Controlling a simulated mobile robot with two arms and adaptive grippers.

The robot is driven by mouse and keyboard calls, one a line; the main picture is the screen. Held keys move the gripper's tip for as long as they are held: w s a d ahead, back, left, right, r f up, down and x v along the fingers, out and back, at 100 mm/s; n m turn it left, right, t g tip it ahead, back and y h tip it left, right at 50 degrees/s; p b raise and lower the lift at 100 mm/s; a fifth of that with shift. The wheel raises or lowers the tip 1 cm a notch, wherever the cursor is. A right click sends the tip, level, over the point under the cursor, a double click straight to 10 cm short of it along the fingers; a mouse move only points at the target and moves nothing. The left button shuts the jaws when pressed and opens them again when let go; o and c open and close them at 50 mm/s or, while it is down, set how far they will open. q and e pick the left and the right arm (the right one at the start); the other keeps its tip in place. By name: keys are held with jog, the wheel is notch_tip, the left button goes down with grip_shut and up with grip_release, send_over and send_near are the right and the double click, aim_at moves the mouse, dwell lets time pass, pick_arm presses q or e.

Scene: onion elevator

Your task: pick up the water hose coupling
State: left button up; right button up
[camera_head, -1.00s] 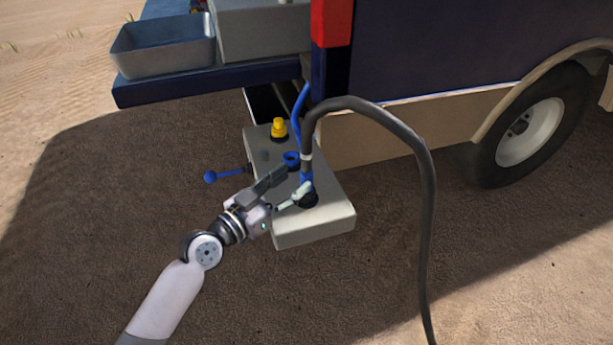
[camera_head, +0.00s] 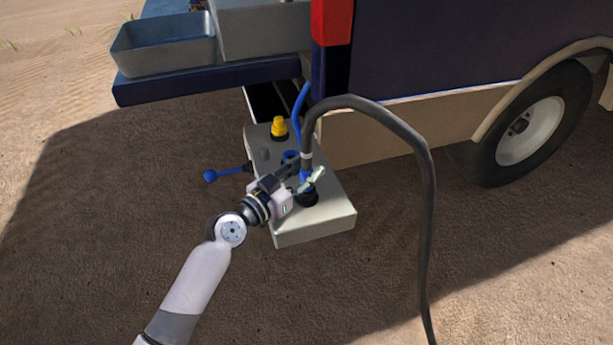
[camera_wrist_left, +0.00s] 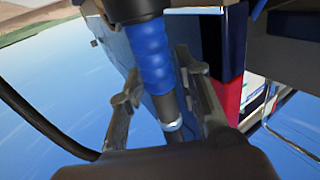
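The water hose coupling is a blue ribbed sleeve (camera_wrist_left: 150,55) at the end of the thick black hose (camera_head: 427,220). In the head view its blue part (camera_head: 306,179) stands upright at the grey box (camera_head: 320,222), partly hidden by my fingers. My left gripper (camera_head: 301,170) is open, with one finger on each side of the hose end. In the left wrist view, the coupling and the dark pipe with a silver ring run between the two spread fingers (camera_wrist_left: 160,98), with gaps visible. My right gripper is not in view.
A yellow knob (camera_head: 279,127) and a blue-handled lever (camera_head: 211,176) are on the grey box. A blue vehicle (camera_head: 430,45) with a wheel (camera_head: 530,128) stands behind. A grey bin (camera_head: 163,47) sits on a ledge at upper left.

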pick_arm(q)
grip_shut()
jog(key=shift+r, duration=0.1)
dwell(0.4)
